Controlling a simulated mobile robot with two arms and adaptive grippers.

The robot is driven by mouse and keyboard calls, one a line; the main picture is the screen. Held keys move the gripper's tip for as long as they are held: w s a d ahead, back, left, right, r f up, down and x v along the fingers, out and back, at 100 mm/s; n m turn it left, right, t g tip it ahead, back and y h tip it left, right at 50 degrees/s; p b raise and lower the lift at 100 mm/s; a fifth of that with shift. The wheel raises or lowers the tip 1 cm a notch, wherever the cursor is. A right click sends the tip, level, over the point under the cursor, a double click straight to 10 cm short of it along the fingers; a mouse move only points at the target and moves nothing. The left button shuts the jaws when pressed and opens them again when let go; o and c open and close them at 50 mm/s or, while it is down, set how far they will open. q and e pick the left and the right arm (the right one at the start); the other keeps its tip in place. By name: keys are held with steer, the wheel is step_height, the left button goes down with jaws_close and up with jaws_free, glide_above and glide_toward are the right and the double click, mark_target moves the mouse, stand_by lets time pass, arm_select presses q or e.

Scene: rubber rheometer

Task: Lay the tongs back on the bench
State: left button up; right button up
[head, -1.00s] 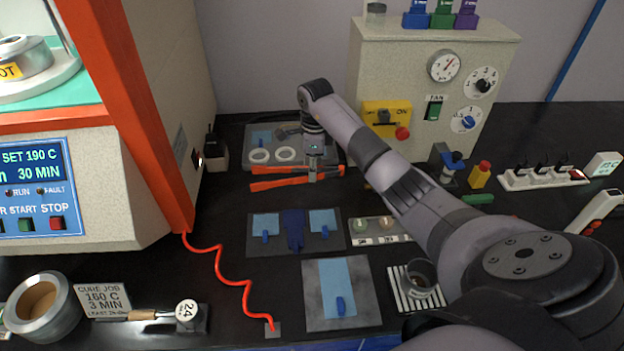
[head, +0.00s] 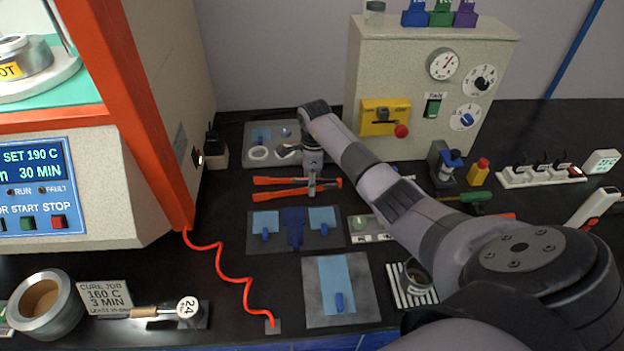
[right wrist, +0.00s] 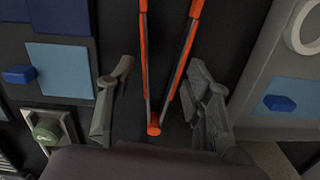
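The tongs (head: 275,193), with two orange handles in a narrow V, lie on the dark bench between the grey tray at the back and the dark mat in front. My right gripper (head: 311,190) is over them from above, near their joined end. In the right wrist view, its two fingers (right wrist: 160,80) stand apart on either side of the tongs (right wrist: 146,70), with gaps visible, so it is open. The joined end (right wrist: 154,130) points towards the gripper's palm. My left gripper is not in view.
The grey tray (head: 250,131) holds white rings and a blue-tabbed sheet. The dark mat (head: 275,244) holds several blue pieces. A cream control box (head: 410,70) stands behind my right arm. The orange-framed press (head: 160,120) is at left, with a coiled red cord (head: 222,265).

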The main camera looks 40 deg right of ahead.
steer(key=shift+r, duration=0.1)
steer(key=r+b, duration=0.1)
steer(key=r, duration=0.5)
steer(key=r+b, duration=0.1)
steer(key=r, duration=0.5)
steer(key=shift+s, duration=0.2)
